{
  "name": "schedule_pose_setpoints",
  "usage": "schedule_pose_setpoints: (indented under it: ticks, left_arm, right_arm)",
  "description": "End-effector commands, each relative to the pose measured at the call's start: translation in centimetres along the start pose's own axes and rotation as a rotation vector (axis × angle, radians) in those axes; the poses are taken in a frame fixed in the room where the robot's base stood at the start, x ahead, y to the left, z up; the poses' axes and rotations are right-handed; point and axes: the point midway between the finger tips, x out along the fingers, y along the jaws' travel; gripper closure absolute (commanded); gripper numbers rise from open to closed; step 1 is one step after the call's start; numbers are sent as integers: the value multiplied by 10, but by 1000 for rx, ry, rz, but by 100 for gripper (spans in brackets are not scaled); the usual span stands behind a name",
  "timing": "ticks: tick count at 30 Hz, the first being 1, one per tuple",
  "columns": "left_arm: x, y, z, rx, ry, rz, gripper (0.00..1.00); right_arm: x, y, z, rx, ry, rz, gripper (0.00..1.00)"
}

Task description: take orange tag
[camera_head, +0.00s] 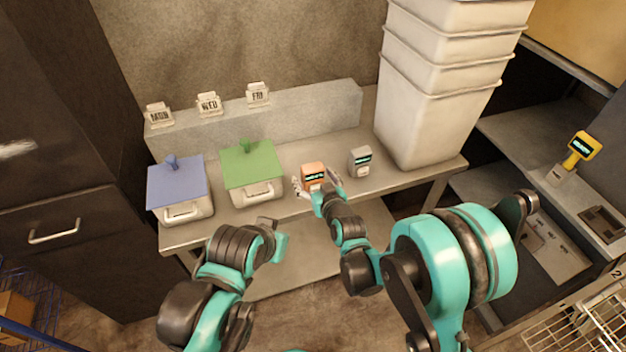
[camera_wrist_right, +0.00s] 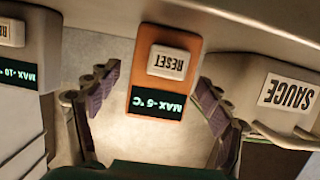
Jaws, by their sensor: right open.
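The orange tag (camera_head: 313,175) stands on the grey table, between the green-lidded box and a grey tag (camera_head: 360,161). In the right wrist view the orange tag (camera_wrist_right: 165,75) shows a RESET button and a dark display reading MAX -5 °C, upside down. My right gripper (camera_head: 319,185) is open, with its fingers on either side of the orange tag; in the right wrist view no contact is clear. My left gripper (camera_head: 275,235) is in front of the table, apart from the tags; its finger state cannot be made out.
A blue-lidded box (camera_head: 178,183) and a green-lidded box (camera_head: 250,170) stand left of the orange tag. The SAUCE label (camera_wrist_right: 290,95) is close to my right gripper in the wrist view. Stacked white bins (camera_head: 435,110) stand at right. A yellow device (camera_head: 583,147) stands on the far-right shelf.

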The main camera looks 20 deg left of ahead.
Motion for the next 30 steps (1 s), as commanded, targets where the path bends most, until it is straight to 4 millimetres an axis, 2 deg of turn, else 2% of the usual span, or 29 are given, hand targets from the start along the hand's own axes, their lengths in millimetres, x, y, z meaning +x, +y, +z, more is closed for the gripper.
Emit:
schedule_pose_setpoints:
  ticks: [5,6,12,23,26,30]
  left_arm:
    - [0,0,0,0,0,0,100]
    - [0,0,0,0,0,0,100]
    - [0,0,0,0,0,0,100]
    - [-2,0,-1,0,0,0,100]
    - [-5,0,-3,0,0,0,100]
    - [-13,0,-10,0,0,0,100]
  right_arm:
    - [0,0,-1,0,0,0,20]
    - [0,0,-1,0,0,0,26]
    - [0,0,0,-1,0,0,76]
    - [-1,0,-3,-1,0,0,76]
    - [-3,0,-10,-1,0,0,76]
    - [-10,0,-30,-1,0,0,76]
